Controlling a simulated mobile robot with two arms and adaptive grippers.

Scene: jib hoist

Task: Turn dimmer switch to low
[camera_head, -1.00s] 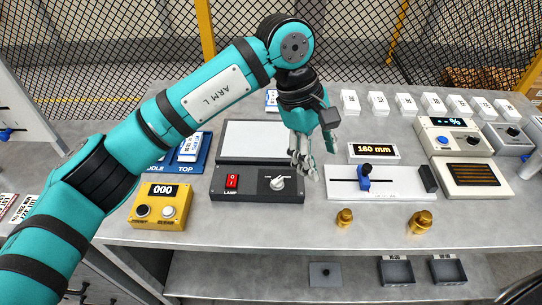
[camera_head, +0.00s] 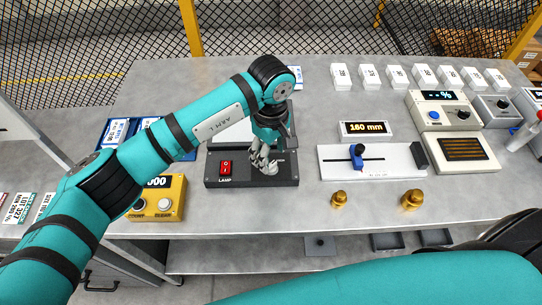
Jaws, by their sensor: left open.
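The dimmer box is a dark grey unit (camera_head: 215,181) with a red rocker switch (camera_head: 226,167) marked LAMP on its left. Its white round knob, visible a second ago on the right part of the box, is now hidden behind my left gripper. My left gripper (camera_head: 264,163) points down over the right part of the box, with its fingers open around or just above where the knob sits. I cannot tell whether the fingers touch the knob. A teal link of my other arm crosses the bottom right, but its gripper is out of view.
A white slider panel (camera_head: 340,172) with a blue handle (camera_head: 357,152) stands close to the right of the box. A yellow counter box (camera_head: 167,207) stands to the left. Two brass weights (camera_head: 412,199) sit near the front edge. White blocks (camera_head: 370,76) line the back.

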